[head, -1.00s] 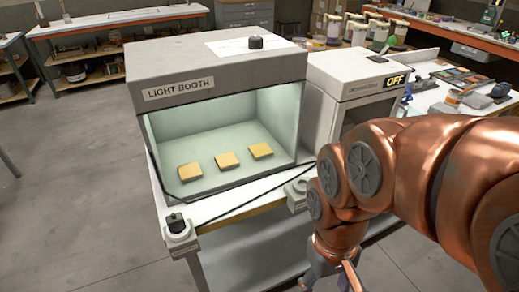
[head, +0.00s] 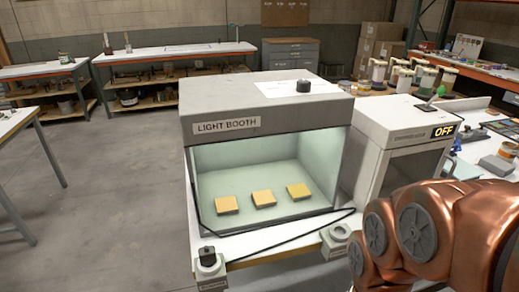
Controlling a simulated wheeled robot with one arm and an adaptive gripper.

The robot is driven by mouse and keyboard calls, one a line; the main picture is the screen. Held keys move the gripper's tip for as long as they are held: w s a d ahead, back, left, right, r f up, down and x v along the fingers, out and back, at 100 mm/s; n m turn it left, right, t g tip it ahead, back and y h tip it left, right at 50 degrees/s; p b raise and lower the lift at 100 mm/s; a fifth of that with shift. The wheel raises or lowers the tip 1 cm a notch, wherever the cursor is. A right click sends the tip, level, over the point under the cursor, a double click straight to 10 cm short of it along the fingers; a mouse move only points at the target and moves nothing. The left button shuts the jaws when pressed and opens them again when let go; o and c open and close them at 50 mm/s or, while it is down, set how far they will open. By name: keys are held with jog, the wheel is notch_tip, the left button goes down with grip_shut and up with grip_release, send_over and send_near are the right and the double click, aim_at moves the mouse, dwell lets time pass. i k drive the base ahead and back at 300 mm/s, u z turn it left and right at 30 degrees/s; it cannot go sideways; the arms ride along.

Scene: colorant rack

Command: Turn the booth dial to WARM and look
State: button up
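The grey light booth (head: 225,125) stands on a white table in the head view, its open front facing me. Inside it, three yellow-orange square samples (head: 263,199) lie in a row under cool, whitish light. A black dial knob (head: 303,86) sits on top of the booth, on a white sheet (head: 285,89). The print on the sheet and the dial's setting are too small to read. My copper-coloured arm is at the lower right, in front of the table. My gripper is outside the frame.
A grey-white cabinet (head: 385,132) with an "OFF" sign (head: 444,131) stands just right of the booth. A small box with a black knob (head: 208,257) is at the table's front left corner. A black cable (head: 285,240) runs along the front edge. Floor is clear on the left.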

aim_at(303, 85)
jog(key=k, duration=1.3)
jog(key=u, duration=0.9)
jog(key=i, duration=1.55)
jog(key=z, duration=0.8)
